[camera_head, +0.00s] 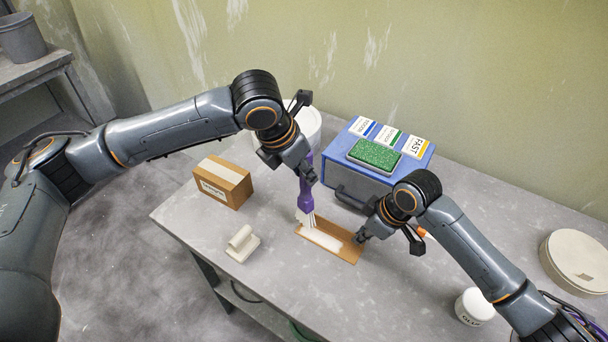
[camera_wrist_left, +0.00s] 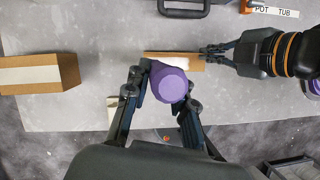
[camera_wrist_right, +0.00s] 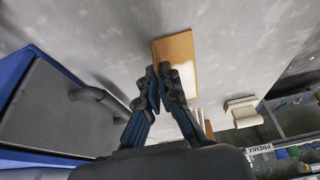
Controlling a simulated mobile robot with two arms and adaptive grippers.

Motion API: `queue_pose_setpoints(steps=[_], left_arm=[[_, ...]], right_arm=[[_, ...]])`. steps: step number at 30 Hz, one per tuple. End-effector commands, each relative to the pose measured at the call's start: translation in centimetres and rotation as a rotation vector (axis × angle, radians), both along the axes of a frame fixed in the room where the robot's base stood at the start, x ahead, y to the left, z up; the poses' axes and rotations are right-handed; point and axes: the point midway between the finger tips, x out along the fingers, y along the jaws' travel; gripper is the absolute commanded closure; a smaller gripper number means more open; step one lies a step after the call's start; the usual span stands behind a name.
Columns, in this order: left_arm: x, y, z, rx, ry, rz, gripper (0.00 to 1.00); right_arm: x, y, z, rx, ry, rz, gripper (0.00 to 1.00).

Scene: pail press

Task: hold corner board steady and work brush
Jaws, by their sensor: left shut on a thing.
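The corner board (camera_head: 346,254) is a long tan piece on the grey table, with a white strip (camera_head: 322,239) along it. It also shows in the left wrist view (camera_wrist_left: 155,55) and the right wrist view (camera_wrist_right: 182,55). My left gripper (camera_head: 305,177) is shut on the purple handle of the brush (camera_head: 307,197), which stands nearly upright. Its pale bristles are at the board's left end; whether they touch is unclear. My right gripper (camera_head: 361,238) is at the board's right end, its fingers (camera_wrist_right: 160,70) close together. Whether they grip the board is unclear.
A blue case (camera_head: 350,190) with a green pad (camera_head: 374,155) and cards stands behind. A cardboard box (camera_head: 222,182) and white block (camera_head: 242,244) are left. A white tub (camera_head: 474,306) and round disc (camera_head: 575,262) are right. A white bucket (camera_head: 312,125) stands behind the brush.

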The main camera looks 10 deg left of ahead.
Motion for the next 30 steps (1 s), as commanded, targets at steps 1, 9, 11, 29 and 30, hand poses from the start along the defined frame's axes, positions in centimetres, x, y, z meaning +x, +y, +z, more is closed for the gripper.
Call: queue_pose_setpoints(steps=[1,9,11,29,30], left_arm=[[0.0,0.0,0.0,-0.001,-0.001,0.0,1.0],[0.0,0.0,0.0,-0.001,-0.001,0.0,1.0],[0.0,0.0,0.0,-0.001,-0.001,0.0,1.0],[0.0,0.0,0.0,-0.001,-0.001,0.0,1.0],[0.0,0.0,0.0,-0.001,-0.001,0.0,1.0]], right_arm=[[0.0,0.0,0.0,0.0,0.0,0.0,1.0],[0.0,0.0,0.0,0.0,0.0,0.0,0.68],[0.0,0.0,0.0,0.0,0.0,0.0,0.68],[-0.6,-1.9,5.5,0.0,-0.005,0.001,0.68],[-0.7,-2.2,6.3,0.0,-0.006,0.0,0.68]])
